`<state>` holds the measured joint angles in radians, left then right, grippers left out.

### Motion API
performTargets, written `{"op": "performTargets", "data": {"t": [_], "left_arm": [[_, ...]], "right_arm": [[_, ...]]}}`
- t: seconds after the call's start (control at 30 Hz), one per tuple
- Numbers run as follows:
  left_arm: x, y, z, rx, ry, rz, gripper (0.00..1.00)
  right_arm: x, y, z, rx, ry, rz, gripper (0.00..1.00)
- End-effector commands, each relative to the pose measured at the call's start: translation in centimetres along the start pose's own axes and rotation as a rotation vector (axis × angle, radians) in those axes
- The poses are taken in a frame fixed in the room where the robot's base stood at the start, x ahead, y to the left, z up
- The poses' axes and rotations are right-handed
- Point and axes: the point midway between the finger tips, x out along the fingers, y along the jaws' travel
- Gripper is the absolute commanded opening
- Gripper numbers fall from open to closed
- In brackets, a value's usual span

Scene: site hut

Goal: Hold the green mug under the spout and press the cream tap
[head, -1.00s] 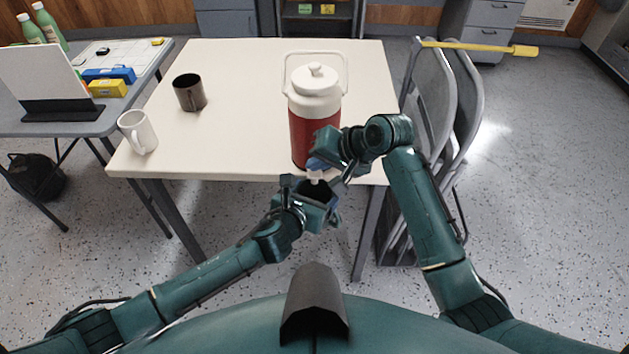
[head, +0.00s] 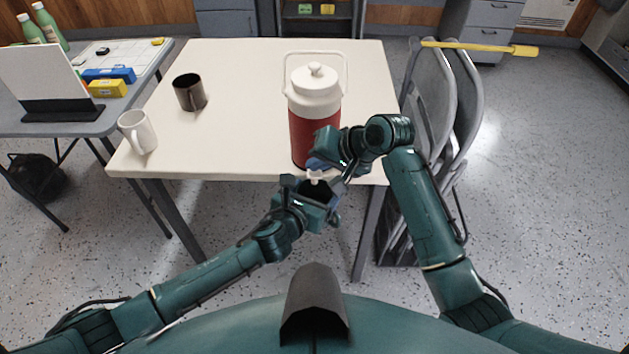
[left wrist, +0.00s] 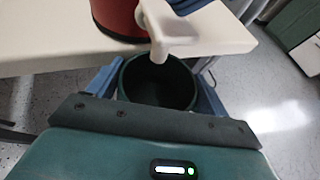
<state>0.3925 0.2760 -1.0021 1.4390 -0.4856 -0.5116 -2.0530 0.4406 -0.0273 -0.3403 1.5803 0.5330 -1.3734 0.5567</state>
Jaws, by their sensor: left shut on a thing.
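The green mug (left wrist: 157,84) is held upright between the blue fingers of my left gripper (head: 314,197), which is shut on it. In the left wrist view its open mouth lies right under the cream spout (left wrist: 158,48), whose tip hangs at or just above the rim. The cream tap (left wrist: 180,18) is on the front of a red drinks cooler (head: 314,130) with a cream lid. In the head view, my right gripper (head: 318,164) is at the tap from above, its blue fingertips close over it. Whether it touches or presses the tap is hidden, as is its opening.
The cooler stands at the front edge of the cream table (head: 245,75). A white mug (head: 138,132) and a dark mug (head: 189,92) stand to the left. Folded chairs (head: 432,100) lean at the table's right, with a yellow-handled tool (head: 480,47) across them.

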Motion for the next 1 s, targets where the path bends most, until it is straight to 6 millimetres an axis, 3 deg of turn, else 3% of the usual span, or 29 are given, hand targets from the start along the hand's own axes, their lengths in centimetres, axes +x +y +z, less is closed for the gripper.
{"op": "performTargets", "data": {"t": [1.0], "left_arm": [[0.0,0.0,0.1,0.0,-0.003,-0.001,0.43]], "right_arm": [[1.3,1.1,0.5,0.0,-0.001,0.001,0.0]]}}
